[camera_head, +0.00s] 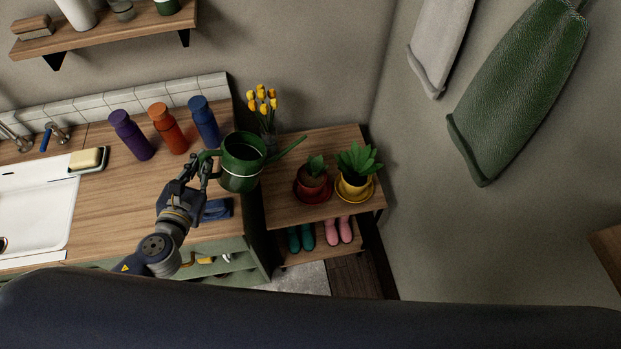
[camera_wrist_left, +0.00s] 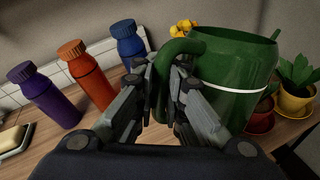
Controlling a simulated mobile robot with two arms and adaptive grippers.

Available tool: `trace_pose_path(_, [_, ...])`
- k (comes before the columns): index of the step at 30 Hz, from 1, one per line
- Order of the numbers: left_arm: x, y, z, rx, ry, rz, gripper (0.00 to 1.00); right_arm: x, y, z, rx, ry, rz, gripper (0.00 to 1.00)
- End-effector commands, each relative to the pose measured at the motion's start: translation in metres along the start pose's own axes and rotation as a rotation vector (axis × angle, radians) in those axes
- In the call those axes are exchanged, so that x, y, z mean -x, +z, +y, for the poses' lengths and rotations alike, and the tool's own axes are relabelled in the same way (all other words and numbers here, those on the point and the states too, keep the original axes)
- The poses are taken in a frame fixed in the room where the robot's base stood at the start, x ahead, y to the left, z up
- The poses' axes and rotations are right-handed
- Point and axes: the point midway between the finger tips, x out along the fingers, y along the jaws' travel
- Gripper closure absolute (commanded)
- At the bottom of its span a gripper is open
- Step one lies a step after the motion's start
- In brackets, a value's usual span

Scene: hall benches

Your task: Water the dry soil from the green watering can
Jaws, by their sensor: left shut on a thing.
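The green watering can (camera_head: 243,165) has a white band and a spout that points right. My left gripper (camera_head: 207,166) is shut on its handle, which also shows between the fingers in the left wrist view (camera_wrist_left: 171,75). The can is upright or nearly so, at the right end of the counter; I cannot tell its height above it. Two potted plants stand on the small wooden table to the right: one in a red-brown pot (camera_head: 312,182) on a red saucer, one in a yellow pot (camera_head: 354,187) on a yellow saucer. The soil is mostly hidden by leaves. My right gripper is not in view.
Purple (camera_head: 132,135), orange (camera_head: 168,128) and blue (camera_head: 205,122) bottles stand on the counter behind the gripper. A vase of yellow tulips (camera_head: 265,110) stands behind the can. The wooden table (camera_head: 287,207) has bare room at its front left. Boots (camera_head: 338,231) stand below.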

Motion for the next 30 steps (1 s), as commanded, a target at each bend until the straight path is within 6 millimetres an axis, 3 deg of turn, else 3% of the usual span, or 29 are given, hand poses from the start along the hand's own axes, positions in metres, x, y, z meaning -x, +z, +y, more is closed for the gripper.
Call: trace_pose_path(30, [-0.0009, 0.0026, 0.0003, -0.01, 0.001, 0.005, 1.0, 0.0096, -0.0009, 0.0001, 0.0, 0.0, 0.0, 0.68])
